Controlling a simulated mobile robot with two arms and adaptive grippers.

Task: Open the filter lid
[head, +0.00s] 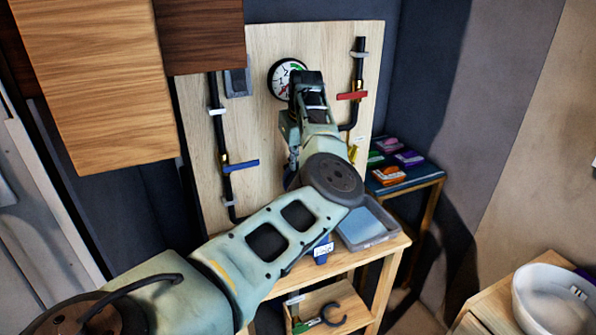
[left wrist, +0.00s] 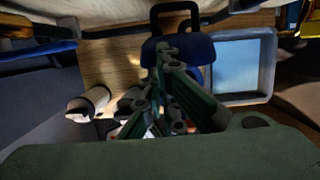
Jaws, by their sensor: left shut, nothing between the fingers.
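A blue rounded part with a black loop handle, which looks like the filter lid (left wrist: 204,48), stands near the top middle of the left wrist view. My left gripper (left wrist: 168,52) is shut and empty, its fingertips in front of the blue part and overlapping it in the picture. I cannot tell whether they touch. In the head view my left arm hides most of this area. Only a blue piece with a white label, probably the filter's body (head: 322,250), shows below the arm. My right gripper is not in view.
A wooden board carries a pressure gauge (head: 286,78), a red valve lever (head: 352,96) and a blue lever (head: 240,165). A grey tray (head: 372,240) sits right of the filter. Wooden cabinets (head: 95,80) hang at upper left. A white basin (head: 550,300) stands at lower right.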

